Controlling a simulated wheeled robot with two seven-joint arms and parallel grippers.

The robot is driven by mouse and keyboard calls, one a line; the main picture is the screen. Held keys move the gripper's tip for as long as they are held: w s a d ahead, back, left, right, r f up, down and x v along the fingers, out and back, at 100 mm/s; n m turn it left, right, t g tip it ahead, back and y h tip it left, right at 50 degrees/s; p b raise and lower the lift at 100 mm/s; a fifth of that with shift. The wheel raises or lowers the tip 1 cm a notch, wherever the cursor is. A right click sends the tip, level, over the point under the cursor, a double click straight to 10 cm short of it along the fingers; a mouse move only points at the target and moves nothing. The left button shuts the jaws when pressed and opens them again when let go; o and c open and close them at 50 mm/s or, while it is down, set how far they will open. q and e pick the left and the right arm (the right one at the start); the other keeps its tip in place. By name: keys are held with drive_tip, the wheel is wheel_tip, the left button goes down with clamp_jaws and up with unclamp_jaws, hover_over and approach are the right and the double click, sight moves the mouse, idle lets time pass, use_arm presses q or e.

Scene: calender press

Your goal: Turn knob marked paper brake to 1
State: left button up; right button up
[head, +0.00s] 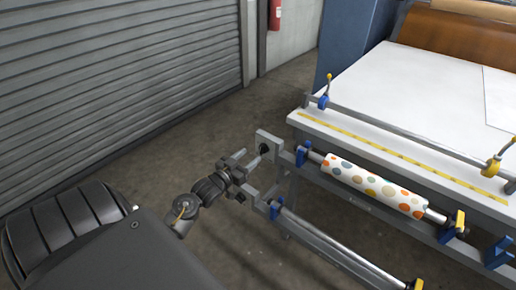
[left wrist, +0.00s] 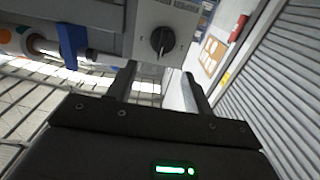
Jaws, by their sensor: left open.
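The knob (left wrist: 164,42) is round and black, with a raised grip bar, on a light grey plate (left wrist: 147,17) in the left wrist view. Small print on the plate shows upside down above the knob and is too blurred to read surely. In the head view the plate (head: 264,137) stands at the press's near left corner, the knob mostly hidden. My left gripper (head: 256,162) is open and empty in front of the plate. In the left wrist view its two fingers (left wrist: 160,76) point toward the knob, spread either side of it and seemingly short of it. My right gripper is not in view.
A roll of dotted paper (head: 372,184) lies on a bar beside the plate, with a blue holder (head: 302,156) near its end. The white press table (head: 420,105) is behind. A lower rail (head: 330,248) runs below. Open floor lies toward the grey shutter (head: 120,70).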

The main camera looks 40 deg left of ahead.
sight(260, 147)
use_arm(q)
drive_tip(key=shift+w+a, duration=0.1)
drive_tip(key=shift+w, duration=3.1)
